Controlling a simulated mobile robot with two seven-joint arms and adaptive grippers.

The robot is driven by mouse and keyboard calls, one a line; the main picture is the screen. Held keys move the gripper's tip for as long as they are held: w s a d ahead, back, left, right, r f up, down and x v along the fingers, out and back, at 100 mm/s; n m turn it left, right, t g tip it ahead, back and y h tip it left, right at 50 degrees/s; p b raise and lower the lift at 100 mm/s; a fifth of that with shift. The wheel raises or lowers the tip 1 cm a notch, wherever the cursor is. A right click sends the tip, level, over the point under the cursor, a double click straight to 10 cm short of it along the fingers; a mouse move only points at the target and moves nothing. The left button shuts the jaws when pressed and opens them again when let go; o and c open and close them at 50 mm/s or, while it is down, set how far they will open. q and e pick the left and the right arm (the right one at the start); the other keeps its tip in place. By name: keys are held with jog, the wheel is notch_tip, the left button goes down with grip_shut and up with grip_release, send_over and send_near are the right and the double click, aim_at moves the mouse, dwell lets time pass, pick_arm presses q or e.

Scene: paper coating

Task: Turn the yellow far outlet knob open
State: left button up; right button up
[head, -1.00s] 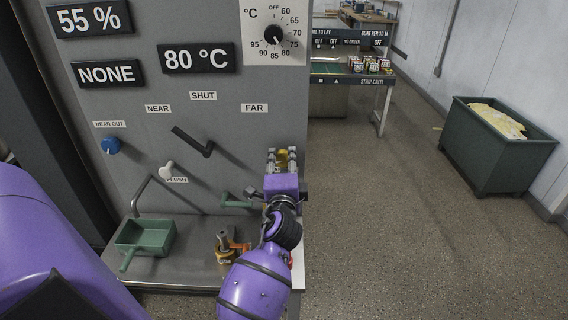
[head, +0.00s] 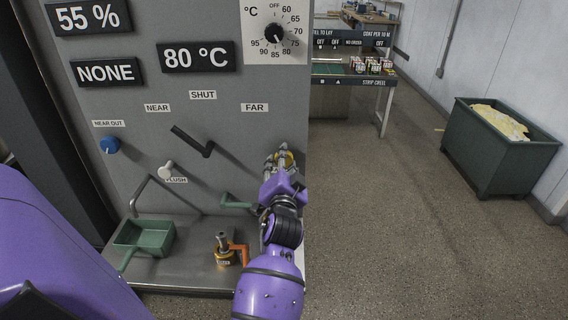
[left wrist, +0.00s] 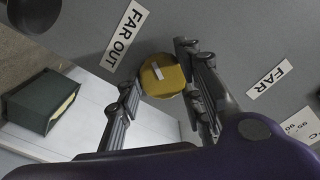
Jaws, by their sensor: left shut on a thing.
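The yellow far outlet knob (head: 286,159) is on the grey panel's right side, below the FAR label (head: 254,107), partly hidden by my gripper. In the left wrist view the knob (left wrist: 163,76) shows a pale mark on its face and sits beside the FAR OUT label (left wrist: 125,35). My left gripper (head: 280,158) is at the knob, with one finger on each side of it. In the left wrist view the gripper (left wrist: 160,78) is shut on the knob. My right gripper is not in view.
The panel holds a black lever (head: 192,141), a blue knob (head: 109,145) and a white flush handle (head: 167,168). Below, a green scoop-like tray (head: 145,237) and a brass pot (head: 224,250) stand on a metal ledge. A green bin (head: 497,150) stands right.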

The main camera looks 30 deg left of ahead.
pick_arm(q)
jog(key=shift+d+f, duration=0.15)
jog(key=shift+f, duration=0.35)
jog(key=o, duration=1.1)
jog(key=shift+w, duration=0.1)
jog(key=shift+r, duration=0.3)
notch_tip(320, 180, up, 10)
jog(key=shift+r, duration=0.1)
